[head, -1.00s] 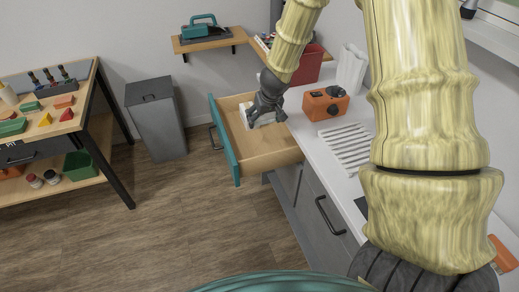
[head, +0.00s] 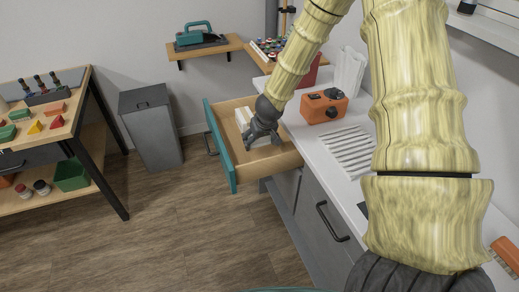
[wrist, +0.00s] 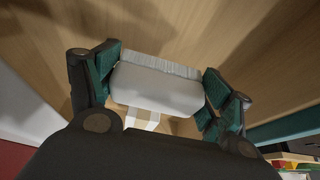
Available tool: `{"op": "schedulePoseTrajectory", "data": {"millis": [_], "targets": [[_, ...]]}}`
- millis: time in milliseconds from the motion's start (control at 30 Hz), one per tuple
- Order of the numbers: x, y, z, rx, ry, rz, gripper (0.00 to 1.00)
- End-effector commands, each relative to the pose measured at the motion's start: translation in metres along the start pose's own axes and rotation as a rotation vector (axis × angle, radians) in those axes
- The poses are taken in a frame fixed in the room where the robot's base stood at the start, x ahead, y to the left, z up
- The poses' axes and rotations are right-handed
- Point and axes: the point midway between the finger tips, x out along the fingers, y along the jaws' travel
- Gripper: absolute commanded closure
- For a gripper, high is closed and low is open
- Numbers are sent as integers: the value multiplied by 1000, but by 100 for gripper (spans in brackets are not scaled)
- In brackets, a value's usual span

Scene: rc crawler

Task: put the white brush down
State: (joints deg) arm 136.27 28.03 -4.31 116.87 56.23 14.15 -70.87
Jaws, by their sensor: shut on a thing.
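The white brush (wrist: 160,88) is between the two teal-padded fingers of my gripper (wrist: 158,92) in the wrist view, its pale bristles along the upper edge. My gripper is shut on it. In the head view my gripper (head: 262,138) is at the open wooden drawer (head: 232,107), towards its near side, and mostly hides the brush. I cannot tell whether the brush touches the drawer floor.
The drawer's teal front (head: 219,146) stands out from the counter (head: 318,135). An orange device (head: 324,106) and a white ribbed rack (head: 347,150) are on the counter. A grey bin (head: 151,126) stands left of the drawer. The drawer floor left of my gripper looks bare.

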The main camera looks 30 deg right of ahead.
Motion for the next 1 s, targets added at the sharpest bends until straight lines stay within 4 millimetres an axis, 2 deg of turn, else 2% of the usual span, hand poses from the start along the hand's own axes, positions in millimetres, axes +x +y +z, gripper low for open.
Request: {"op": "schedulePoseTrajectory", "data": {"millis": [167,500,967,1000], "targets": [[8,0,4,2,0,0,59],[38,0,16,2,0,0,59],[42,0,17,0,1,1,59],[42,0,17,1,1,1,19]]}}
